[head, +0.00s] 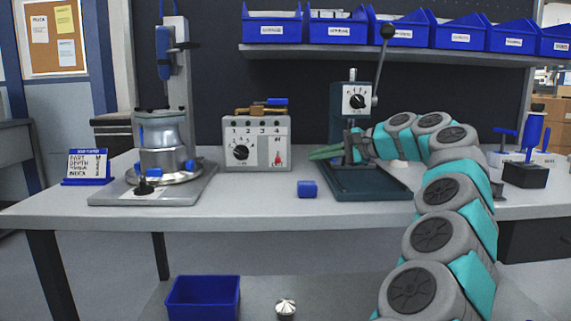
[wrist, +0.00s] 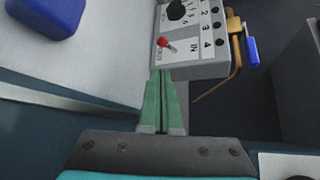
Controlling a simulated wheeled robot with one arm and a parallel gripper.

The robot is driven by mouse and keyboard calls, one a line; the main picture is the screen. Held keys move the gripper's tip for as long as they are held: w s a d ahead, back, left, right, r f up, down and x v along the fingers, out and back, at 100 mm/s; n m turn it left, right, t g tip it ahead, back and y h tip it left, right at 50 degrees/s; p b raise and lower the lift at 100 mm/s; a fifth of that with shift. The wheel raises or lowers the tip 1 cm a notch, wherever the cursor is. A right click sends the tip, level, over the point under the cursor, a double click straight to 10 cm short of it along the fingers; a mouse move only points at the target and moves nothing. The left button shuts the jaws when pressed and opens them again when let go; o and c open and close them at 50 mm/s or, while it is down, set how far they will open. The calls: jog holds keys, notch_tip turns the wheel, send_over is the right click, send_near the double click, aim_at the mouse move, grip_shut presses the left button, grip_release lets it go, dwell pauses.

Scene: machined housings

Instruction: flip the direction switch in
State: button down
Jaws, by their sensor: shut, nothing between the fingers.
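A grey control box (head: 257,160) stands on the bench, with a black dial (head: 241,152) and numbers along its top. The direction switch is a small red-tipped lever (head: 278,156) at the lower right of its face. In the wrist view the lever (wrist: 165,43) tilts away from the "IN" marking, toward the box's lower side. My gripper (head: 313,154) is to the right of the box. Its green fingers (wrist: 160,76) are shut and empty in the wrist view, pointing at the box's edge near the switch. The fingers appear apart from the lever.
A blue block (head: 307,188) lies on the bench in front of the box. A drill press (head: 372,185) stands beside my arm, and a fixture with a metal housing (head: 163,160) stands at the left. A bent brown piece (wrist: 238,60) hangs off the box top.

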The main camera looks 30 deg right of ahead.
aim_at(278, 156)
dwell(0.4)
jog(key=x, duration=1)
jog(key=shift+d, duration=0.1)
